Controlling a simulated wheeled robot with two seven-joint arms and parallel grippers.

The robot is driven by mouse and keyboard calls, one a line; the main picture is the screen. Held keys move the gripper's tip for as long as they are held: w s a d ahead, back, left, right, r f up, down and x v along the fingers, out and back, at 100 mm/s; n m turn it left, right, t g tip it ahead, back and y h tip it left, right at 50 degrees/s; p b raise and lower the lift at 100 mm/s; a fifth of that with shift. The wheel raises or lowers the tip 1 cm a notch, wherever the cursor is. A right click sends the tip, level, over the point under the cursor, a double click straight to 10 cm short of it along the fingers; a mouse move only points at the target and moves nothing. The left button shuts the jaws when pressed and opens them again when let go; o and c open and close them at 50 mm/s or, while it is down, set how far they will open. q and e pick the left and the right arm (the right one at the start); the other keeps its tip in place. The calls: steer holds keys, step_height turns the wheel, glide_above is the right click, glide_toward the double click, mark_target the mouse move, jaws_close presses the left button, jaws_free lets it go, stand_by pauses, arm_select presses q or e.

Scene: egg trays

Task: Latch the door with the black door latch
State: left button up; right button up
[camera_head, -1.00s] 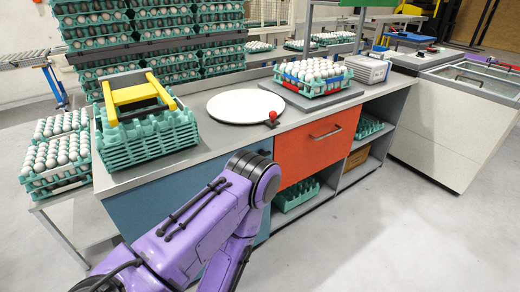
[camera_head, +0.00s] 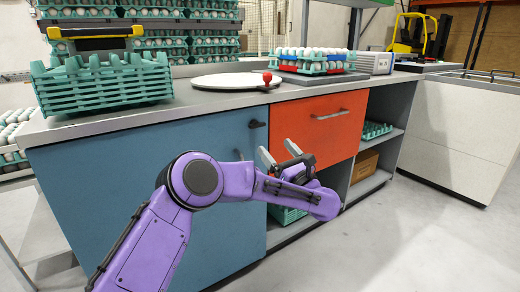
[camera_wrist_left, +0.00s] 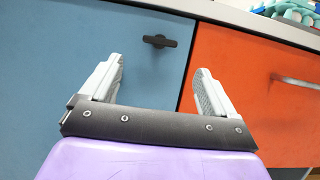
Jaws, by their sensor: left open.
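The blue door (camera_head: 150,175) forms the left front of the workbench and looks flush with it. The black door latch (camera_head: 257,124) sits near the door's top right corner; it also shows in the left wrist view (camera_wrist_left: 159,41), lying roughly horizontal. My left gripper (camera_head: 279,151) is open and empty, in front of the cabinet, below and right of the latch in the head view. In the left wrist view its two fingers (camera_wrist_left: 160,78) point toward the cabinet front, with the latch beyond and between them, not touched. My right gripper is not in view.
An orange drawer (camera_head: 318,125) with a metal handle (camera_head: 330,114) is right of the blue door. Open shelves below hold a cardboard box (camera_head: 364,165) and green trays. The worktop carries a stack of green egg trays (camera_head: 102,85) and a round white plate (camera_head: 235,81). The floor at right is clear.

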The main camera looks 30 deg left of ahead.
mark_target(259, 127)
arm_select(q)
steer(key=b+x, duration=0.1)
steer(key=x, duration=0.9)
steer(key=shift+w+a, duration=0.1)
steer(key=shift+a, duration=0.05)
steer(key=c, duration=1.1)
